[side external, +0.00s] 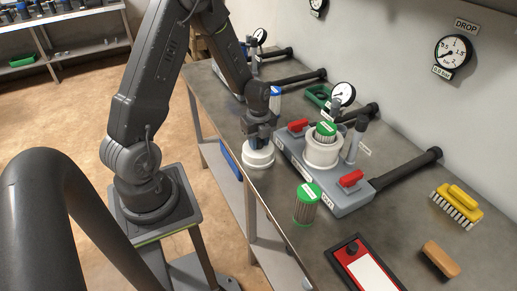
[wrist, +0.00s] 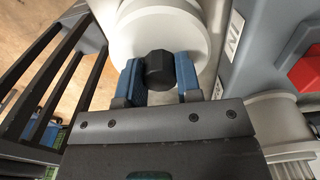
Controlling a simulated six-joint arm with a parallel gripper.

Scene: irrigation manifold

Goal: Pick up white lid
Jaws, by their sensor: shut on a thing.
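The white lid (side external: 258,158) is at the bench's front edge, left of the grey manifold block, in the side view. It also shows as a round white disc with a black knob in the wrist view (wrist: 165,32). My gripper (side external: 258,140) is right above the lid. In the wrist view my gripper (wrist: 160,74) has its blue-padded fingers shut on the lid's black knob. I cannot tell whether the lid touches the bench.
The manifold block (side external: 292,152) has red valve handles and an open white housing (side external: 323,152) holding a green-topped filter (side external: 326,129). Another green-topped filter (side external: 307,204) stands in front. A red-framed panel (side external: 362,265), a yellow brush (side external: 456,206) and a tan block (side external: 441,259) lie rightward.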

